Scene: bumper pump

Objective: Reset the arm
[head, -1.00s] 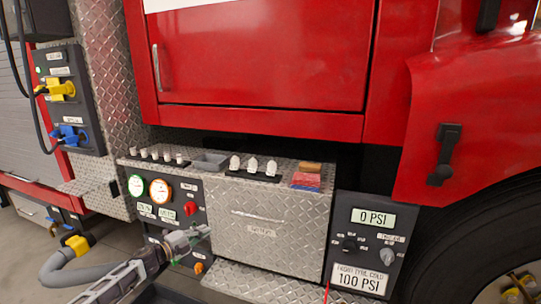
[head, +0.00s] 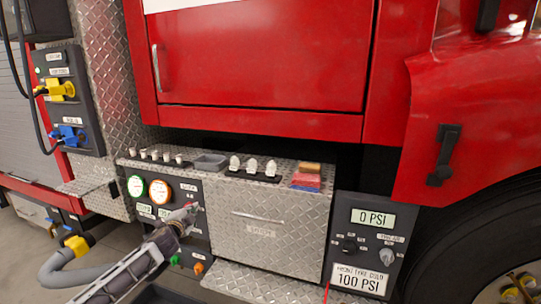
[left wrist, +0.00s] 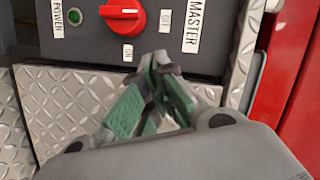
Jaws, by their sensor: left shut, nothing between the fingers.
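My left gripper (head: 192,210) is shut and empty, in front of the pump panel (head: 150,228) on the fire engine. In the head view it covers the spot of the red master knob. In the left wrist view the knob (left wrist: 122,11) shows at the top, lying roughly level, with ON and OFF labels around it. The shut green-padded fingertips (left wrist: 163,62) are below and right of the knob, with a visible gap in the picture; the depth between them is hard to tell. A green power light (left wrist: 74,17) sits left of the knob. My right gripper is out of view.
Two gauges (head: 148,188) are left of my gripper. Green (head: 175,260) and orange (head: 198,268) buttons sit below. A diamond-plate box (head: 265,235) stands close on the right, with a 0 PSI tyre panel (head: 360,245) beyond. A grey hose (head: 57,268) lies left.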

